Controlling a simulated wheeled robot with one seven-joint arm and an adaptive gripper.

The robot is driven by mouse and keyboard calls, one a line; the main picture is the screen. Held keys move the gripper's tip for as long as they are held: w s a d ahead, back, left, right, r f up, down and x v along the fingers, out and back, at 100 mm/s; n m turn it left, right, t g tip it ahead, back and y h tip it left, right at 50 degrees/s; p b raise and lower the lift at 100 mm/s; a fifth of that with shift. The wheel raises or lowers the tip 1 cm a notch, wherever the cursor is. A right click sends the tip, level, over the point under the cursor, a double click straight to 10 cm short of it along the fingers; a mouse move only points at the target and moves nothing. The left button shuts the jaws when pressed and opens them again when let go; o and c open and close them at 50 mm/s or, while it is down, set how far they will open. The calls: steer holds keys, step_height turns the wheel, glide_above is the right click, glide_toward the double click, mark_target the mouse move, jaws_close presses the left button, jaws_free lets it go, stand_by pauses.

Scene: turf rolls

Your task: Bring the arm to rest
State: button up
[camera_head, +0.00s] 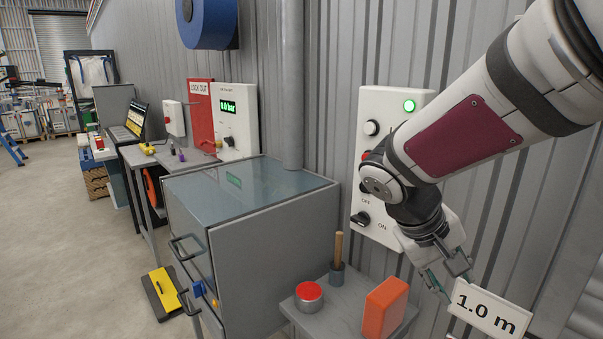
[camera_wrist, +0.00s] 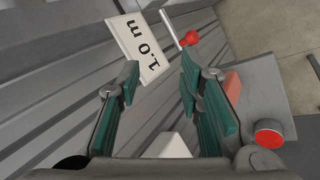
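My arm reaches in from the upper right of the head view. My gripper (camera_head: 441,278) hangs from it, pointing down in front of the ribbed wall. In the wrist view its two green-padded fingers (camera_wrist: 158,76) stand apart with nothing gripped between them. A white sign reading "1.0 m" (camera_head: 490,308) is close to the fingertips in the head view. In the wrist view the sign (camera_wrist: 143,48) lies beyond the fingertips, and I cannot tell the exact gap.
A white control panel (camera_head: 393,102) with a lit green lamp is partly behind my arm. A grey shelf (camera_head: 345,299) below holds a red-topped tin (camera_head: 309,296) and an orange block (camera_head: 385,307). A grey cabinet (camera_head: 280,240) stands left. A red-knobbed rod (camera_wrist: 189,38) is near the fingertips.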

steer(key=s+a+r+t+y, duration=0.2)
steer(key=s+y, duration=0.1)
steer(key=s, duration=0.5)
steer(key=s+a+r+m+t+y, duration=0.1)
steer(key=s+a+r+y, duration=0.1)
steer(key=s, duration=0.5)
steer(key=shift+s+a+t+y, duration=0.4)
steer(key=shift+a+y, duration=0.1)
steer(key=shift+y, duration=0.2)
steer(key=shift+r, duration=0.1)
